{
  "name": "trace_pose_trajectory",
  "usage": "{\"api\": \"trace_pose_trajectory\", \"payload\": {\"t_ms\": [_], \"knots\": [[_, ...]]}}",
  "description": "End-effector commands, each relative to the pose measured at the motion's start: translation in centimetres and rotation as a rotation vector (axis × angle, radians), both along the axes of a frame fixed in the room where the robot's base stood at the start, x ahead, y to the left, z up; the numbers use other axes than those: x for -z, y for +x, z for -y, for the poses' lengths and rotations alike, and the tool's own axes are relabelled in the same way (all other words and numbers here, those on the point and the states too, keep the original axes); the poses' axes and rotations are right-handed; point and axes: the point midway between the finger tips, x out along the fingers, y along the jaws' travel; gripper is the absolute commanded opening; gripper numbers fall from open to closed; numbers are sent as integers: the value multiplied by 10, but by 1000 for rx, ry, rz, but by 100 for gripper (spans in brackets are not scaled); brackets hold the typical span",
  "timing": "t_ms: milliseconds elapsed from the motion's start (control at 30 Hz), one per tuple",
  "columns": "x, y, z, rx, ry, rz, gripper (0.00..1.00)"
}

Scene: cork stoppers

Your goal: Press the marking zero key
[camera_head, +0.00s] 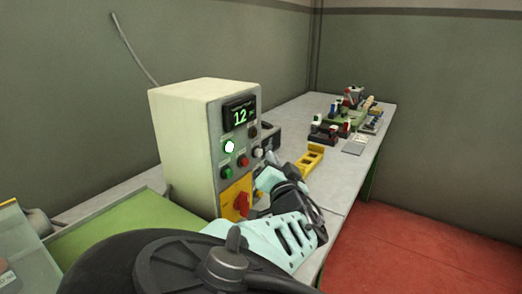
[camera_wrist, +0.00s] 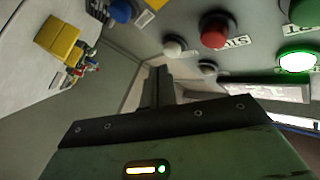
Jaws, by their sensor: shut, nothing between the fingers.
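A cream control box (camera_head: 185,140) stands on the bench in the head view, with a display (camera_head: 240,114) reading 12. Its grey front carries a lit button (camera_head: 229,146), a green button (camera_head: 227,172), a red button (camera_head: 243,161) and a white button (camera_head: 257,152). I cannot tell from the labels which key is marking zero. My gripper (camera_wrist: 158,76) is shut and empty in the wrist view. Its fingertips are close to a white button (camera_wrist: 175,47) beside the red button (camera_wrist: 214,30); I cannot tell whether they touch it.
A yellow plate with a red rotary switch (camera_head: 241,204) sits low on the box, close to my arm. A yellow block (camera_head: 310,158) and several small devices stand farther along the bench (camera_head: 292,118). Red floor (camera_head: 410,255) lies open at the right.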

Motion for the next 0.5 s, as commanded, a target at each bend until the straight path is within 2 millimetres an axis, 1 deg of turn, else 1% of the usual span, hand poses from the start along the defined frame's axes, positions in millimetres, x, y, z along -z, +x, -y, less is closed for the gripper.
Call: {"api": "trace_pose_trajectory", "payload": {"t_ms": [500], "knots": [[0,5,-7,0,0,0,0]]}}
